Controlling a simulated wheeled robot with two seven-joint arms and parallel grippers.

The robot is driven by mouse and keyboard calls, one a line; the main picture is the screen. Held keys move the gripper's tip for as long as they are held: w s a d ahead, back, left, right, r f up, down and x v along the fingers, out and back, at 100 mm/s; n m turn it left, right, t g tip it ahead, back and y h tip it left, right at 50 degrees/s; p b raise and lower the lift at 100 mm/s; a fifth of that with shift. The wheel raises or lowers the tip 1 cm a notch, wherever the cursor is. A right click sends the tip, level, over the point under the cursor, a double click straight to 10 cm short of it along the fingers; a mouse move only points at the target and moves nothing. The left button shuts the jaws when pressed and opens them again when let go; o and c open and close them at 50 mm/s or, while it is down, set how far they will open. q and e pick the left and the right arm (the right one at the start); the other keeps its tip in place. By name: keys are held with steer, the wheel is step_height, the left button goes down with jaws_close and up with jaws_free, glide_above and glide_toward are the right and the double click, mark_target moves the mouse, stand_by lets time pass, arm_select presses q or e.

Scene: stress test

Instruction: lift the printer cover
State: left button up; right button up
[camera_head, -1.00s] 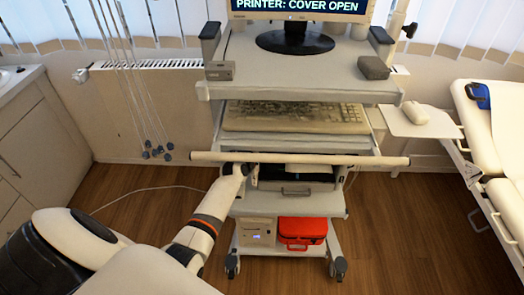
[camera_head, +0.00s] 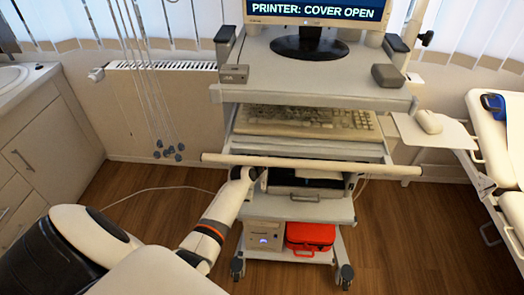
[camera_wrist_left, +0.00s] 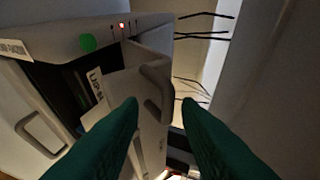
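The printer (camera_head: 308,183) sits on a cart shelf below the keyboard, partly hidden by a long pale bar and my left arm. In the left wrist view the printer body (camera_wrist_left: 35,100) appears tilted, with a green button, a small lit light and a dark opening. A pale printer cover (camera_wrist_left: 125,90) with a raised handle (camera_wrist_left: 156,80) and a partly readable label stands at that opening. My left gripper (camera_wrist_left: 161,100) has two green fingers, spread apart, with the handle just beyond and between the tips. I cannot tell whether they touch it. In the head view the left gripper (camera_head: 258,178) is at the printer's left side, mostly hidden. My right gripper is out of view.
A monitor (camera_head: 315,12) reads "PRINTER: COVER OPEN". The pale bar (camera_head: 310,164) crosses in front of the cart above the printer. A keyboard (camera_head: 305,121) is above. A red case (camera_head: 310,235) and a beige box (camera_head: 264,236) sit below. Cables hang at the left.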

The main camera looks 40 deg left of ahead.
arm_select(q)
steer(key=s+d, duration=0.1)
steer(key=s, duration=1.1)
steer(key=shift+d+b, duration=0.35)
steer(key=shift+b, duration=0.05)
steer(key=shift+s+r, duration=0.1)
